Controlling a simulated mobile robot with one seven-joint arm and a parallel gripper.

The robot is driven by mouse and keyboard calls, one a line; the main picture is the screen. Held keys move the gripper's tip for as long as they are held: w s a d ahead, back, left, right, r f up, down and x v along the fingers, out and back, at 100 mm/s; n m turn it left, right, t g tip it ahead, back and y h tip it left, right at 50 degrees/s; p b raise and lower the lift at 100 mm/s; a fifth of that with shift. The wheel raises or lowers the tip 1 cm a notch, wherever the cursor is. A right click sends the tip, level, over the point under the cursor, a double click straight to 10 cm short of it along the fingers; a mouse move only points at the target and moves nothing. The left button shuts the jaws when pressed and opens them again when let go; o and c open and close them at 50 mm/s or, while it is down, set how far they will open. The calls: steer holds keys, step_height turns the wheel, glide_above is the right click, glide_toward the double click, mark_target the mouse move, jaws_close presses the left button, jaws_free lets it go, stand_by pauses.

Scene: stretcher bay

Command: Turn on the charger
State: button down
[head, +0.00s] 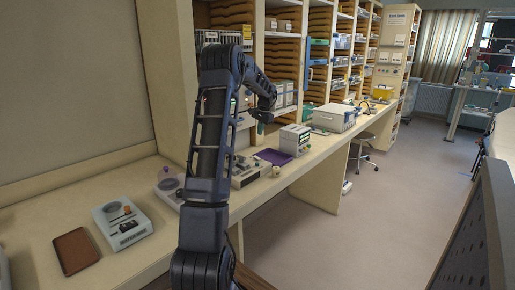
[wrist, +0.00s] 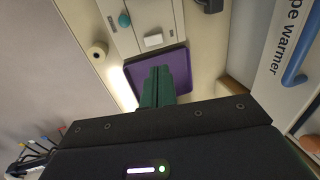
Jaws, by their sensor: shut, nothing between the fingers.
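No device in view carries a label I can read as a charger, so I cannot tell which one it is. A pale device (wrist: 140,25) with a teal knob (wrist: 124,20) and a small white block (wrist: 153,40) on it lies beyond my fingertips in the wrist view. In the head view, a low device (head: 245,178) stands on the counter beside the purple tray (head: 273,157). My gripper (wrist: 157,72) has green fingers, shut and empty, above the purple tray in the wrist view. It also shows in the head view (head: 261,128), above the counter.
A boxy device with a display (head: 294,140) and a larger white box (head: 335,117) stand further along the counter (head: 325,150). At the left are a grey device (head: 122,220) and a brown tray (head: 75,250). Loaded shelves rise behind. The floor (head: 400,190) at right is largely clear.

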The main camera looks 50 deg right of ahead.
mark_target(256, 157)
steer(key=x, duration=1.4)
steer(key=shift+f, duration=0.1)
stand_by(0.3)
